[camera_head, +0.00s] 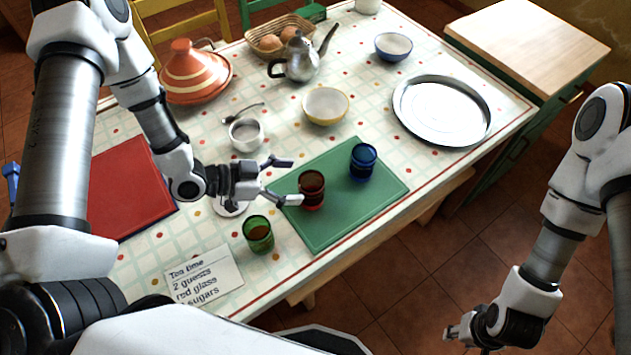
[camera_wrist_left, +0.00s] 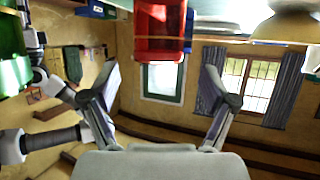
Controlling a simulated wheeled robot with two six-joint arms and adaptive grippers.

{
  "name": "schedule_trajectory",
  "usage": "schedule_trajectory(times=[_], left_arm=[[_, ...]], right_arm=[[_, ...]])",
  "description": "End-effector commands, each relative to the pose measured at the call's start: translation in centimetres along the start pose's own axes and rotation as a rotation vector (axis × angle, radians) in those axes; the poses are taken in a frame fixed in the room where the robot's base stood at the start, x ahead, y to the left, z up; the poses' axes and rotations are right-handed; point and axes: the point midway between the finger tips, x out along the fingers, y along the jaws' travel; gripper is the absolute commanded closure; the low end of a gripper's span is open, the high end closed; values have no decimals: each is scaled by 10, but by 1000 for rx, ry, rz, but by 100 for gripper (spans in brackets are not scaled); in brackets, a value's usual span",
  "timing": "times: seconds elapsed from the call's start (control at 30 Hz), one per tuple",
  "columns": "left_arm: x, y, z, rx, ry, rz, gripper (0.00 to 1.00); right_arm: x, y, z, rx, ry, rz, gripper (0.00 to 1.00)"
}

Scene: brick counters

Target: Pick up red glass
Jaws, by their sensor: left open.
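The red glass (camera_head: 311,190) stands upright on the green board (camera_head: 335,221). My left gripper (camera_head: 295,181) is open and empty just left of it, fingers pointing at the glass. The near fingertip overlaps the glass's left edge in the head view; I cannot tell if they touch. In the left wrist view the red glass (camera_wrist_left: 160,32) shows at the top, centred beyond the gap between the open fingers (camera_wrist_left: 162,78). My right gripper (camera_head: 456,332) is low at the right, away from the table; its jaws are too small to read.
A blue glass (camera_head: 363,161) stands on the board, right of the red one. A green glass (camera_head: 258,234) stands on the cloth near a note card (camera_head: 204,278). A small metal cup (camera_head: 246,134), a yellow-rimmed bowl (camera_head: 326,106) and a teapot (camera_head: 300,62) stand behind.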

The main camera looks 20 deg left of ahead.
Motion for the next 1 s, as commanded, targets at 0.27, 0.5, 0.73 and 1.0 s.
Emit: schedule_trajectory(times=[0.27, 0.5, 0.73, 1.0], left_arm=[[37, 2, 4, 4, -2, 6, 14], [55, 1, 5, 0, 1, -1, 14], [55, 0, 5, 0, 1, -1, 53], [55, 1, 5, 0, 0, -1, 84]], right_arm=[[-9, 0, 0, 0, 1, 0, 60], [-10, 0, 0, 0, 1, 0, 60], [-10, 0, 0, 0, 1, 0, 60], [-10, 0, 0, 0, 1, 0, 60]])
